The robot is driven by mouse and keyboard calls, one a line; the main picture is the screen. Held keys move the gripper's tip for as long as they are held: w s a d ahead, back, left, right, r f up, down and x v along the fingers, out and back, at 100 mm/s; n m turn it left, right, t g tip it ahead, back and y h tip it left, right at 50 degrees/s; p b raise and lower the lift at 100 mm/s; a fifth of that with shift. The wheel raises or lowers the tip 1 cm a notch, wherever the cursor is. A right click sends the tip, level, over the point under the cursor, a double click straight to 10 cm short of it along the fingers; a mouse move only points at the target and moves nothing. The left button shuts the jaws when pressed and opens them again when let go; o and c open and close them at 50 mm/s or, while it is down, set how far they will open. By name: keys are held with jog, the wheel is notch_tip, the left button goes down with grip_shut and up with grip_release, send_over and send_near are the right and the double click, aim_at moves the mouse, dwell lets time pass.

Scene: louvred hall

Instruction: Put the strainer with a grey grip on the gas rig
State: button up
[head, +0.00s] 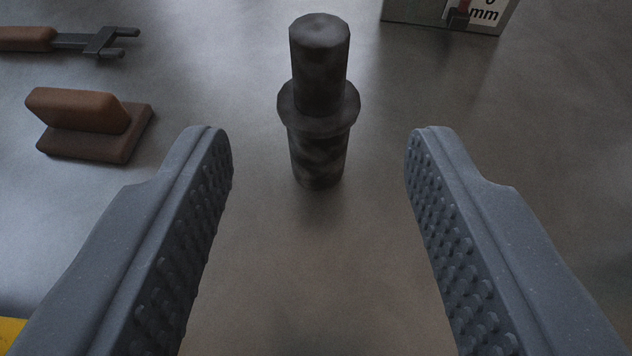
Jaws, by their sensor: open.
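A dark grey, mottled cylinder with a wide collar (320,105) stands upright on the grey surface, straight ahead in the upper middle of the head view. It may be the strainer with the grey grip, but I see no mesh and cannot be sure. My gripper (318,148) is open and empty, with its studded grey fingers on either side of the view. The cylinder shows in line with the gap between the fingertips, apart from both. I cannot make out a gas rig for certain.
A brown block on a flat base (92,125) lies left of my left finger. A tool with a brown handle and forked metal end (75,40) lies at the upper left. A grey box marked "mm" (425,12) is cut off at the top. Something yellow (10,335) shows at lower left.

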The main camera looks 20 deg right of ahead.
jog(key=shift+v, duration=1)
jog(key=s+a+r+n+t+y, duration=0.1)
jog(key=a+r, duration=0.4)
jog(key=a, duration=0.6)
jog(key=s+a+r+n+t+y, duration=0.1)
jog(key=a+r+n+y, duration=0.1)
jog(key=a+r, duration=0.4)
jog(key=s+a+r+n+t+y, duration=0.1)
jog(key=a+r, duration=0.5)
jog(key=a, duration=1)
jog(key=shift+s+n+y, duration=0.2)
jog(key=shift+n+y, duration=0.2)
jog(key=shift+y, duration=0.4)
notch_tip(320, 180, down, 7)
jog(key=b, duration=0.7)
